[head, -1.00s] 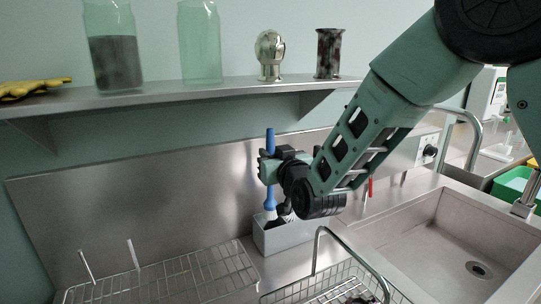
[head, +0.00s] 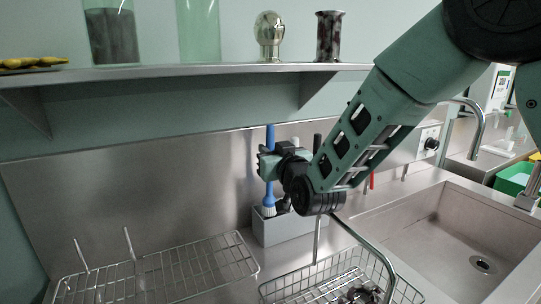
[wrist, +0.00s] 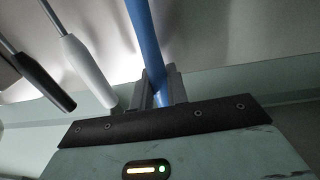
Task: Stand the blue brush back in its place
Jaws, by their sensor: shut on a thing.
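My gripper (head: 268,165) is shut on the blue brush (head: 270,138), partway along its handle. In the wrist view the blue handle (wrist: 147,38) runs between the two fingers (wrist: 161,90). In the head view the brush stands about upright, handle up, with its pale bristle head (head: 268,211) down at the rim of the grey box-shaped holder (head: 285,231). I cannot tell whether the bristles are inside the holder or just in front of or above its opening. My gripper and wrist hide part of the handle and the area behind.
In the wrist view, a white handle (wrist: 90,72) and a black handle (wrist: 42,80) lie left of the brush. A wire rack (head: 165,270) stands left of the holder, a wire basket (head: 335,280) in front, a sink (head: 450,235) right. A shelf (head: 190,70) with jars runs above.

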